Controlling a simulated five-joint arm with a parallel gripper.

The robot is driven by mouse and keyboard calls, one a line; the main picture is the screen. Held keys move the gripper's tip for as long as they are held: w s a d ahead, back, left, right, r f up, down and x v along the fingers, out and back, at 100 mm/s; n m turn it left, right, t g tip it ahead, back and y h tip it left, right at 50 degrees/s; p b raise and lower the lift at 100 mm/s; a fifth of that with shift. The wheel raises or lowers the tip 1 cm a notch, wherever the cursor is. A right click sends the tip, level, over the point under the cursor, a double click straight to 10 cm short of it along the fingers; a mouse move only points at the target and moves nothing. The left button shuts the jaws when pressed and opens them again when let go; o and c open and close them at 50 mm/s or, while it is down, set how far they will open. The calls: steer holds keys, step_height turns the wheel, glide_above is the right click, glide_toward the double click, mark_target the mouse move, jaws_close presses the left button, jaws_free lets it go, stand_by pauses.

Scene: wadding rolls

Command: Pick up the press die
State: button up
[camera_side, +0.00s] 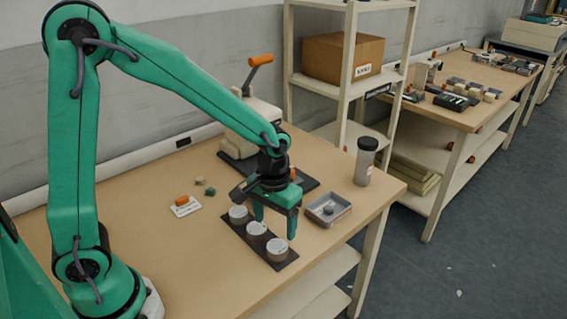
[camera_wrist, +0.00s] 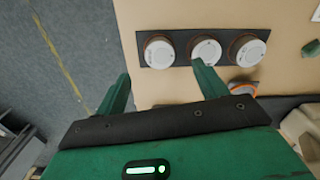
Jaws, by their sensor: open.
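A small grey round piece, possibly the press die (camera_side: 327,209), sits in a shallow grey tray (camera_side: 345,214) near the table's right edge. I cannot be sure of its identity. My gripper (camera_side: 276,217) points down with its green fingers apart, left of the tray and above the right side of a dark strip. In the wrist view my gripper (camera_wrist: 163,73) has nothing visible between its fingers. The strip (camera_wrist: 146,35) carries three white-topped round pieces (camera_wrist: 206,52) in a row. The tray cannot be seen in the wrist view.
A hand press (camera_side: 262,112) with an orange handle stands behind my gripper on a dark mat. A dark-lidded jar (camera_side: 365,162) stands right of it. A white card (camera_side: 186,207) and small blocks lie left. The table's front left is clear.

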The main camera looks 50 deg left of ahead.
mark_target(276, 247)
steer(key=shift+f, duration=0.2)
steer(key=shift+f, duration=1.25)
steer(key=shift+w+d+f, duration=0.1)
steer(key=shift+f, duration=2.45)
steer(key=c, duration=1.3)
steer(key=shift+r, duration=0.1)
